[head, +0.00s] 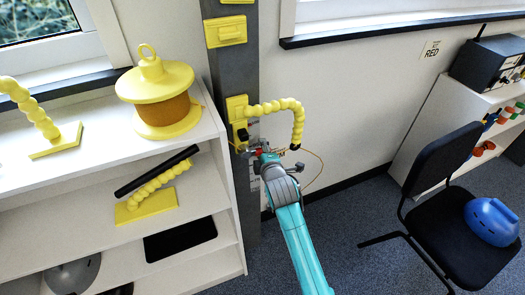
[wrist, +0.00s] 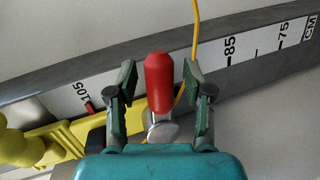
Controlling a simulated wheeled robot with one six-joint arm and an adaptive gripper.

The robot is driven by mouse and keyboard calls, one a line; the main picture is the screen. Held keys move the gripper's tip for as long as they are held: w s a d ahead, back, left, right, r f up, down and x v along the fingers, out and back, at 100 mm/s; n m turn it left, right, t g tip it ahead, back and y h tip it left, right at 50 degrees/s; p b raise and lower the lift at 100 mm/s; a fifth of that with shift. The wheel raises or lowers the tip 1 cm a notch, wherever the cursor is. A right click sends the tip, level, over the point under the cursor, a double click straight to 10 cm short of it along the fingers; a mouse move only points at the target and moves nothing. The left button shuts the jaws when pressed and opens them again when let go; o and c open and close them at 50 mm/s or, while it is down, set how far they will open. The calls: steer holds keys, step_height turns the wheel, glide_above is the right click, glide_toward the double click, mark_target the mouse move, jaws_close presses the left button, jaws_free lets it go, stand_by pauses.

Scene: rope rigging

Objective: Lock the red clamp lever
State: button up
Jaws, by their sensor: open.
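The red clamp lever (wrist: 159,82) shows in the wrist view as a rounded red handle on a grey metal pivot (wrist: 162,132). It stands between the two fingers of my gripper (wrist: 158,88), which are open with a gap on each side of the handle. In the head view, a small bit of red (head: 262,152) shows at my gripper (head: 258,155), beside the grey post; the rest of the lever is hidden there. The yellow bracket (head: 238,109) of the clamp is fixed to the post above my gripper.
A yellow segmented arm (head: 281,106) reaches right from the bracket. A thin yellow cord (wrist: 194,45) passes close to the right finger. A white shelf (head: 120,178) with yellow parts stands left of the post (head: 236,70). A black chair (head: 450,190) stands right.

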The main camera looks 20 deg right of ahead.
jaws_close()
steer(key=shift+f, duration=0.1)
steer(key=shift+a+f+m+y, duration=0.25)
steer(key=shift+f+m+y, duration=0.55)
steer(key=shift+m, duration=0.4)
steer(key=shift+a+f+m+t+y, duration=0.1)
steer(key=shift+a+f+m+y, duration=0.4)
steer(key=shift+a+m+y, duration=0.75)
steer(key=shift+a+f+m+t+y, duration=0.1)
steer(key=shift+a+f+m+y, duration=0.4)
steer(key=shift+m, duration=1.3)
steer(key=shift+a+f+m+t+y, duration=0.1)
steer(key=shift+a+f+m+y, duration=0.65)
steer(key=shift+m, duration=0.8)
steer(key=shift+a+r, duration=0.25)
steer(key=shift+a, duration=0.05)
